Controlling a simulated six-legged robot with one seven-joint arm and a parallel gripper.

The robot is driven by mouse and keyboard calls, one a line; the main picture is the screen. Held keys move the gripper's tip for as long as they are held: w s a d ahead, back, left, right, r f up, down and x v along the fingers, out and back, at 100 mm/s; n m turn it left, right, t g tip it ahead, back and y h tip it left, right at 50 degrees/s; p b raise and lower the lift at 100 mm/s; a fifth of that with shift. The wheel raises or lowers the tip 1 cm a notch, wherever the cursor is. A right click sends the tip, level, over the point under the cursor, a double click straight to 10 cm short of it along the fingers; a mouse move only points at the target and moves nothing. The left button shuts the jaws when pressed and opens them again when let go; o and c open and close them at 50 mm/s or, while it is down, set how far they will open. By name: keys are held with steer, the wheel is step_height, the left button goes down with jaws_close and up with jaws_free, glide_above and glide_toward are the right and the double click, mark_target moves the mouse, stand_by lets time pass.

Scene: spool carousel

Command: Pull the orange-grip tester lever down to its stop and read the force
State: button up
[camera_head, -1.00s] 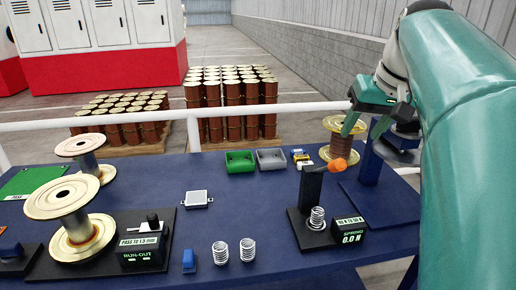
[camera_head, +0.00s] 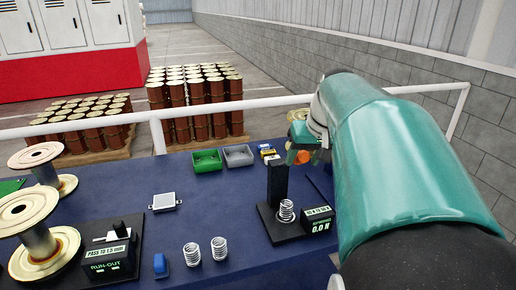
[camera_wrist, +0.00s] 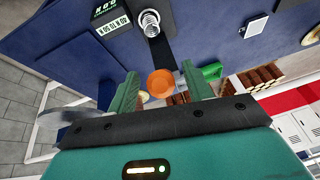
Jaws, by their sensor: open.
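The spring tester (camera_head: 278,190) stands at the right of the blue table, with a black post, a coil spring (camera_head: 286,211) on its base and a display (camera_head: 320,226) reading 0.0 N. In the wrist view the orange grip (camera_wrist: 161,83) appears between the two green fingers of my gripper (camera_wrist: 161,92), with a gap on each side. My gripper is open. The fingertips are mostly hidden by my arm in the head view, and I cannot tell the depth to the grip.
Two loose springs (camera_head: 205,251) stand at the front of the table. A run-out gauge (camera_head: 110,258) and large spools (camera_head: 42,240) are at the left. A green bin (camera_head: 206,161) and a grey bin (camera_head: 238,156) sit at the back.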

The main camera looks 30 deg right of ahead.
steer(key=shift+w+f, duration=0.1)
steer(key=shift+f, duration=0.1)
jaws_close()
